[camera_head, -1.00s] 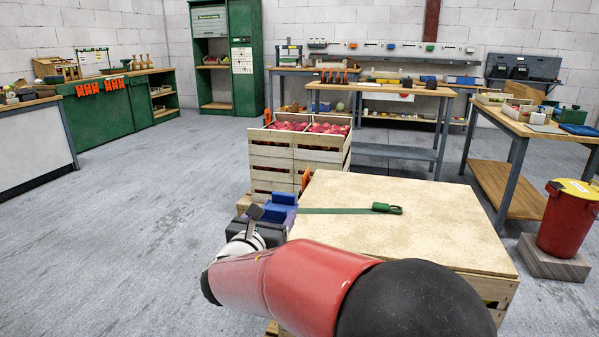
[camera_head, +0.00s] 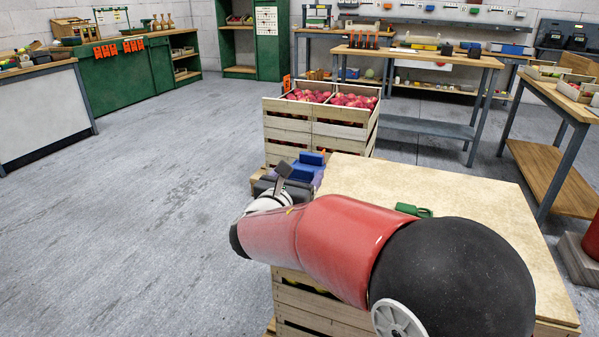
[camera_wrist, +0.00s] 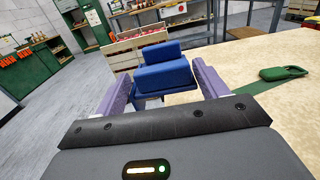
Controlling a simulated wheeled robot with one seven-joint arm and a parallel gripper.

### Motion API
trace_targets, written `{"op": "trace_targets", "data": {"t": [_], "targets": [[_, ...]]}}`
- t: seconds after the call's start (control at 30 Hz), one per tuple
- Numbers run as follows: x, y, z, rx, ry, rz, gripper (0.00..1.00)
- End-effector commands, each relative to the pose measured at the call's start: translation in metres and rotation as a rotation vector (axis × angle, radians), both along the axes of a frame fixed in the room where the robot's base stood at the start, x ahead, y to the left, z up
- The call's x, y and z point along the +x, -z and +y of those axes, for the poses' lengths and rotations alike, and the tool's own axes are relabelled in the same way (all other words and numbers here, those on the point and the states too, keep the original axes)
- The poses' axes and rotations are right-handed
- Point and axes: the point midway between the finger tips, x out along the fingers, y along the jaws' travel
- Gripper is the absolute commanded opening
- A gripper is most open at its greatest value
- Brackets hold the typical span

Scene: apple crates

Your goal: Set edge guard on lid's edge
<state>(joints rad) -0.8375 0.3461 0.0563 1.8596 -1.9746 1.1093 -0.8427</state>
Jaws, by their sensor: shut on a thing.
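The pale lid (camera_head: 455,188) covers a slatted crate at the front right. My gripper (camera_wrist: 160,78) has purple fingers closed around a blue stepped block, seemingly the edge guard (camera_wrist: 165,75). The guard also shows in the head view (camera_head: 312,158), beside the lid's left edge near its far corner. In the wrist view the lid (camera_wrist: 272,50) is to the right of the guard; I cannot tell whether they touch. A green strap (camera_wrist: 248,92) with a green buckle (camera_wrist: 283,73) lies on the lid. My red arm hides the lid's near left part.
Crates of red apples (camera_head: 318,125) stand beyond the lid. A small orange piece (camera_head: 323,154) shows by the lid's far left corner. Workbenches (camera_head: 410,60) are behind. The floor (camera_head: 150,180) on the left is clear.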

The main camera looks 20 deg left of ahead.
Motion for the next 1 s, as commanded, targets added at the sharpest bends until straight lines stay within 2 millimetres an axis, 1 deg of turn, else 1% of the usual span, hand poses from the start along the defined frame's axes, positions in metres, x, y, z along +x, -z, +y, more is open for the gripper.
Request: {"op": "trace_targets", "data": {"t": [0.6, 0.77, 1.0], "targets": [[0.000, 0.044, 0.000, -0.001, 0.000, 0.000, 0.49], [0.000, 0.048, 0.000, 0.000, 0.000, 0.000, 0.49], [0.000, 0.048, 0.000, 0.000, 0.000, -0.001, 0.49]]}}
